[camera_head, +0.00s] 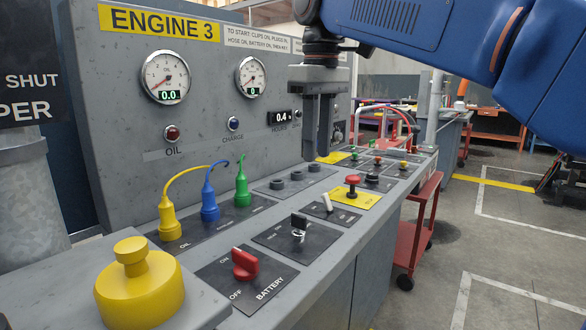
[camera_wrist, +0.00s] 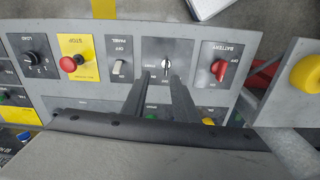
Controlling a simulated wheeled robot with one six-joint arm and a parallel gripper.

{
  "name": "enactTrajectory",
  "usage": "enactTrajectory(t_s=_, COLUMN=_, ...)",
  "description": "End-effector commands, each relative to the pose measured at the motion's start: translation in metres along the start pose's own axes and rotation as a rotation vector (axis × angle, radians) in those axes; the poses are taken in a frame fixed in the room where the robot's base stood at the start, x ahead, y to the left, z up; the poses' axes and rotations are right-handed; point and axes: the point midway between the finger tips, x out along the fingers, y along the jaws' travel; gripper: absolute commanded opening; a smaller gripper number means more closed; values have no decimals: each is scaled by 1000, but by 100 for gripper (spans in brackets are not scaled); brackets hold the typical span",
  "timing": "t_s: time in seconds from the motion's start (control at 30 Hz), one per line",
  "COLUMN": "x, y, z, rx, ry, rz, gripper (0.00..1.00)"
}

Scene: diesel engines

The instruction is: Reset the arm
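My blue arm (camera_head: 480,45) reaches in from the upper right in the head view. My gripper (camera_head: 316,155) hangs with its fingers pointing down, in front of the Engine 3 panel and above the sloping console. In the wrist view the two fingers of my gripper (camera_wrist: 160,78) are apart with nothing between them. Beyond their tips is the key switch (camera_wrist: 166,68), which also shows in the head view (camera_head: 299,226). The gripper looks clear of the console, touching nothing.
The console carries a red battery switch (camera_head: 245,264), a red stop button (camera_head: 352,184) on a yellow plate, and yellow, blue and green plugs (camera_head: 210,205). A large yellow cap (camera_head: 138,285) is at the front left. A red cart (camera_head: 415,240) stands right; floor beyond is open.

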Motion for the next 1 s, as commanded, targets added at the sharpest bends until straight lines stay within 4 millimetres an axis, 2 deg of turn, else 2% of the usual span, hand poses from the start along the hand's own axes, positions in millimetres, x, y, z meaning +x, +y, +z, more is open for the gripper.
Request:
enactTrajectory(t_s=0.03, x=8, y=7, z=17, rx=36, ry=13, rz=5, gripper=27)
enactTrajectory(t_s=0.2, x=43, y=25, z=65, rx=158, ry=65, rz=27, gripper=27)
enactTrajectory(t_s=0.47, x=110, y=39, z=141, rx=345, ry=144, rz=63, gripper=27)
enactTrajectory(t_s=0.73, x=194, y=37, z=220, rx=534, ry=226, rz=105, gripper=27)
enactTrajectory(t_s=1.0, x=287, y=21, z=290, rx=711, ry=305, rz=149, gripper=27)
